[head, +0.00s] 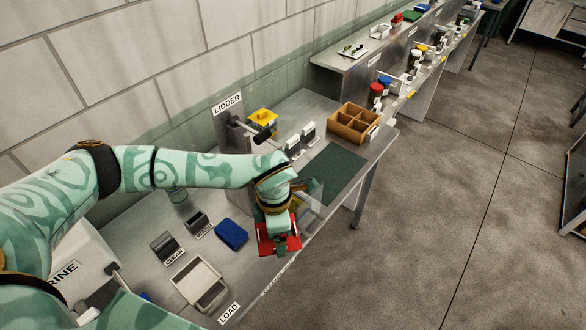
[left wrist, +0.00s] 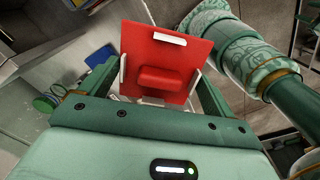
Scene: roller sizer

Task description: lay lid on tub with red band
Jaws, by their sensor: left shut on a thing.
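My left gripper (head: 280,238) is shut on a red square lid (head: 293,243), near the front edge of the bench. In the left wrist view the lid (left wrist: 188,52) shows a raised red block in its middle and white strips along its edges, with the fingers of the gripper (left wrist: 160,88) on either side. A clear, see-through shape (head: 313,213) is beside the gripper in the head view; I cannot tell whether it is a tub. I cannot make out a red band on any tub. My right gripper is not in view.
A pale tray (head: 183,289) stands near the LOAD label, with a blue block (head: 231,234) behind it. A dark green mat (head: 332,172) lies clear to the right. A brown divided box (head: 353,122) and a yellow piece (head: 263,117) stand further back.

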